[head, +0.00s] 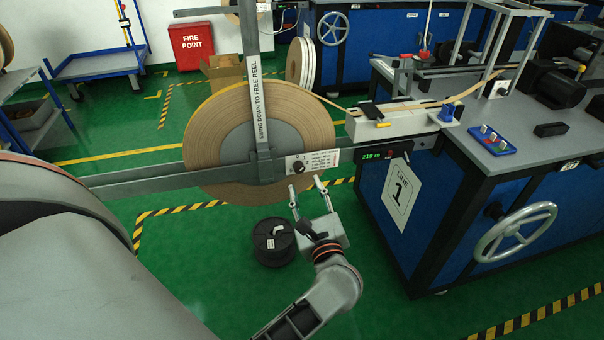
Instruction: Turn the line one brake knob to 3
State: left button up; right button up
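The line one brake knob (298,166) is a small dark knob on a white scale plate (322,160). The plate is on the grey bar across the front of the big tape reel (230,130). The knob's setting is too small to read. My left gripper (307,187) is open and empty, just below the knob and plate in the picture, with its two fingers apart and pointing up toward them. I cannot tell how far it stands in front of them. My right gripper is not in view.
A LINE 1 sign (400,192) marks the blue machine bench (450,200) at right, with a handwheel (515,232). Tape runs from the reel to a white guide block (395,122). A black spool (273,243) sits on the floor. A grey upright (254,80) crosses the reel.

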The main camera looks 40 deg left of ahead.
aim_at(300, 170)
pick_arm(q)
jog(key=x, duration=0.6)
jog(key=shift+w+a, duration=0.25)
grip_shut()
